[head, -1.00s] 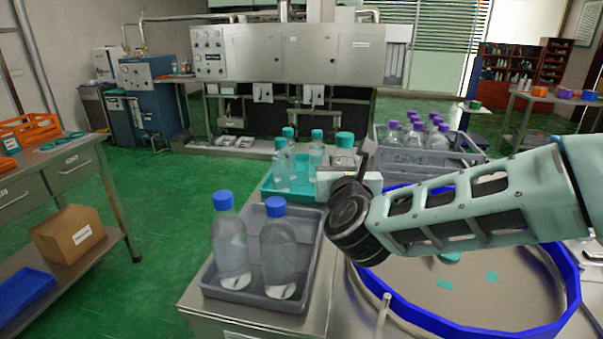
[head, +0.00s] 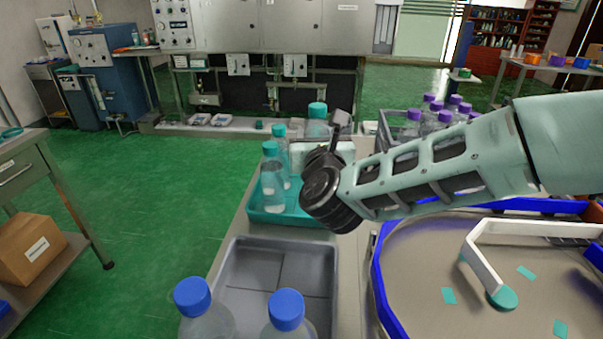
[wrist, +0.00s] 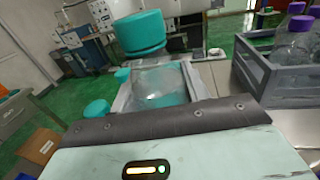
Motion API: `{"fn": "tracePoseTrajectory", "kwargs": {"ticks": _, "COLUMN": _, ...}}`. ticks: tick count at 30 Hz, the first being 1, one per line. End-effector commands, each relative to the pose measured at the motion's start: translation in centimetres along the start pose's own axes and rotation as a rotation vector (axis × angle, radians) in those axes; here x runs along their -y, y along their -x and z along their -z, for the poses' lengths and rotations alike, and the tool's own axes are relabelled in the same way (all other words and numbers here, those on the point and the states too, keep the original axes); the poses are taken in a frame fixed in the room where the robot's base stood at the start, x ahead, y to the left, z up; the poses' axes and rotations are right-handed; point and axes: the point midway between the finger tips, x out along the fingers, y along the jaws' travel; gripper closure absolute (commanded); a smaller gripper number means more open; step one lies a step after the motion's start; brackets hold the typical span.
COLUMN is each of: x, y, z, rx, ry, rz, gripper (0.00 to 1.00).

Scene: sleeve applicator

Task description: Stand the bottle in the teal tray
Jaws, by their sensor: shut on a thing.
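A clear bottle with a teal cap (head: 317,110) is held upright in my gripper (head: 322,153). Its large teal cap (wrist: 140,32) and clear body (wrist: 160,85) fill the middle of the wrist view. The teal tray (head: 268,217) lies behind and left of my gripper, partly hidden by it. Two more teal-capped bottles (head: 272,182) stand upright at its left side. The held bottle is at or above the tray's right part; its base is hidden, so I cannot tell whether it touches the tray.
A grey tray (head: 245,262) in front holds two blue-capped bottles (head: 287,312) at its near end. A grey crate of purple-capped bottles (head: 432,117) stands behind my arm. A blue-rimmed round table (head: 382,285) with a white bar (head: 478,262) is at right.

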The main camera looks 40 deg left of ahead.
Motion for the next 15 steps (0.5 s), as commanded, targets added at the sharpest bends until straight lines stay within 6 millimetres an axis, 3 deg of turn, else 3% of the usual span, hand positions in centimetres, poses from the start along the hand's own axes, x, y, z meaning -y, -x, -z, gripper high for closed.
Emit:
{"fn": "tracePoseTrajectory", "kwargs": {"ticks": 6, "x": -0.1, "y": 0.1, "z": 3.8, "rx": -0.002, "ry": 0.000, "rz": -0.001, "gripper": 0.85}}
{"fn": "tracePoseTrajectory", "kwargs": {"ticks": 15, "x": -0.1, "y": 0.1, "z": 6.6, "rx": -0.002, "ry": 0.000, "rz": -0.001, "gripper": 0.85}}
